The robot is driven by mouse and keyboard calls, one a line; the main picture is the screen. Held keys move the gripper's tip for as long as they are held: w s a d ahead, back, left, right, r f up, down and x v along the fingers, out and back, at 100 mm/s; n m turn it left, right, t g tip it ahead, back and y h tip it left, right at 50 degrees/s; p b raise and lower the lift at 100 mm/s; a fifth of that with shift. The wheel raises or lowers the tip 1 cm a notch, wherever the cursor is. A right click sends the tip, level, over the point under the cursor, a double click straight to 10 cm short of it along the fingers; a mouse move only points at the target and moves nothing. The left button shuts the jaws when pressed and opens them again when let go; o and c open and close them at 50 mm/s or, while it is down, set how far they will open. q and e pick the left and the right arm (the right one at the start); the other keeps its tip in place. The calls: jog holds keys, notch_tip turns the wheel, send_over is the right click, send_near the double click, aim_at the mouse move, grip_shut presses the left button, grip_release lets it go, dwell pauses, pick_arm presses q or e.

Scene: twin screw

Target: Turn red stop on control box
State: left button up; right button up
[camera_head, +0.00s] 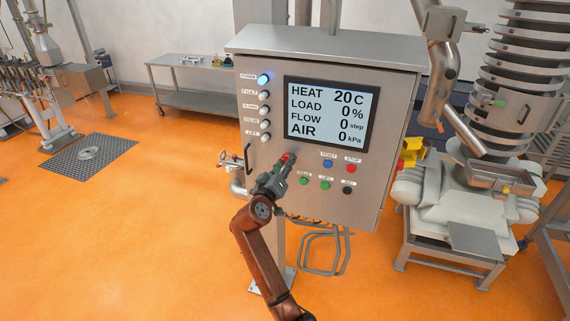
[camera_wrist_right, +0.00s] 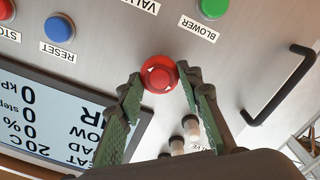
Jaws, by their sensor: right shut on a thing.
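The control box (camera_head: 230,120) is a grey metal cabinet with a lit screen. The red stop (camera_head: 287,157) is a round red knob at the lower left of its front, partly hidden by my right gripper in the head view. In the right wrist view the red stop (camera_wrist_right: 158,74) shows white arrow marks. My right gripper (camera_head: 284,163) has its fingers on either side of the knob. In the right wrist view the fingertips of my right gripper (camera_wrist_right: 158,78) are closed against the knob's sides. My left gripper is not in view.
A blue reset button (camera_head: 327,163) and a smaller red button (camera_head: 351,169) labelled STOP sit to the right. Green buttons (camera_head: 303,181) and a black one (camera_head: 347,189) are below. A door handle (camera_head: 248,157) is left of the knob. The floor in front is clear.

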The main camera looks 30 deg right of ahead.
jog(key=shift+m+b, duration=3.9)
jog(key=shift+b, duration=1.45)
jog(key=shift+r, duration=0.1)
jog(key=o, duration=1.1)
jog(key=shift+o, duration=0.3)
jog(key=v, duration=1.2)
